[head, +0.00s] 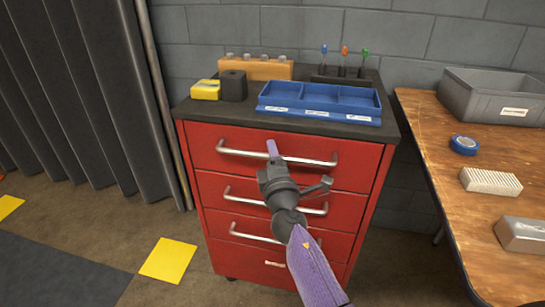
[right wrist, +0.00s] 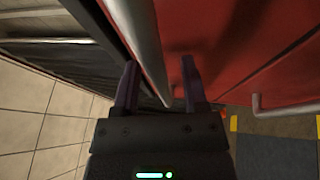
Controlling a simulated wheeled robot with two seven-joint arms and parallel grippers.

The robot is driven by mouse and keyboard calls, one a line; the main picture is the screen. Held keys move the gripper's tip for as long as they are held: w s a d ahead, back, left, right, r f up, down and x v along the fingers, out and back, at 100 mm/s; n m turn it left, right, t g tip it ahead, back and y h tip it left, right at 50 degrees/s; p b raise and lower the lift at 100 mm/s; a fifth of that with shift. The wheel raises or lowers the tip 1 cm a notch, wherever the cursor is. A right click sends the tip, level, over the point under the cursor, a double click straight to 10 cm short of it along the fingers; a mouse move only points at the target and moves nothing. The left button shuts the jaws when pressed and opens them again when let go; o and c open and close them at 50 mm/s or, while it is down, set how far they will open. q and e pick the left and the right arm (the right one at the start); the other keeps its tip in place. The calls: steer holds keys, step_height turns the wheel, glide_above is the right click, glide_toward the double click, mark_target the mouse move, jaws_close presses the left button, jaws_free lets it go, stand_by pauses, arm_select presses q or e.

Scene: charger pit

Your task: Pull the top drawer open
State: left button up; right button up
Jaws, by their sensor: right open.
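The top drawer (head: 195,140) is the uppermost front of a red cabinet in the head view. It looks shut, level with the fronts below. Its silver bar handle (head: 315,161) runs across it. My right gripper (head: 273,149) is at the middle of this handle, one purple fingertip showing against the bar. In the right wrist view my right gripper (right wrist: 159,68) is open, and the handle (right wrist: 143,45) runs between its two fingers, apart from the right finger. Whether it touches the left finger I cannot tell. My left gripper is not in view.
Lower drawers have similar handles (head: 240,197). The cabinet top carries a blue tray (head: 320,117), an orange block (head: 255,68), a black holder (head: 233,86) and a yellow item (head: 205,90). A wooden bench (head: 450,200) stands close on the right.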

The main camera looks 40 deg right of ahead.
jaws_close()
stand_by(1.1)
steer(key=shift+a+f, duration=0.1)
